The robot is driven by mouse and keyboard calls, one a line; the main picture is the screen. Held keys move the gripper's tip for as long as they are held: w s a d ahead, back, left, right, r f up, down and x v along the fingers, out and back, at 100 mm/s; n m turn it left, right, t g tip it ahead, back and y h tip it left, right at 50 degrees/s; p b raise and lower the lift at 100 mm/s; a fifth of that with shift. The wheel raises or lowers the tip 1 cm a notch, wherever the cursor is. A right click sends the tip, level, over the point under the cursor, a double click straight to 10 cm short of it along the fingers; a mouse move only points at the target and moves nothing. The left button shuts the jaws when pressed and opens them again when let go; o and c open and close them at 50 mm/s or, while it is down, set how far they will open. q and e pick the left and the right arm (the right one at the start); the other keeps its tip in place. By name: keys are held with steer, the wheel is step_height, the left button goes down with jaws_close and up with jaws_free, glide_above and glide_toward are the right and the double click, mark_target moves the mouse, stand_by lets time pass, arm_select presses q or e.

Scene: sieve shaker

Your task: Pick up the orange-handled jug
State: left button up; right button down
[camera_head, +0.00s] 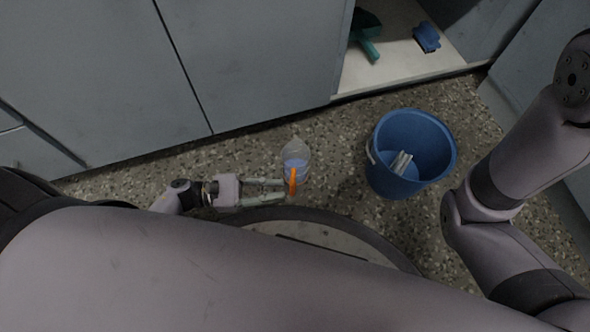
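The jug (295,153) is clear, with bluish contents and an orange handle (293,180). It stands on the speckled floor in front of the grey cabinets. My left gripper (284,190) reaches in from the left, low down. Its two fingers are apart and point right, with their tips at the lower part of the orange handle. I cannot tell whether the handle lies between the tips or just beyond them, or whether they touch it. My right arm shows at the right edge, but its gripper is out of view.
A blue bucket (376,180) with a pale object inside stands to the right of the jug. Grey cabinet doors (250,60) rise just behind. An open cabinet shelf (385,68) holds a green item (368,45) and a blue item (427,37).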

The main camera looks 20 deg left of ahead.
mark_target(293, 188)
arm_select(q)
steer(key=b+x, duration=0.2)
steer(key=x, duration=0.1)
steer(key=shift+w+d, duration=0.15)
steer(key=shift+d, duration=0.25)
steer(key=shift+w+d+r, duration=0.1)
steer(key=shift+w+d, duration=0.05)
steer(key=shift+d, duration=0.25)
steer(key=shift+c, duration=0.5)
jaws_close()
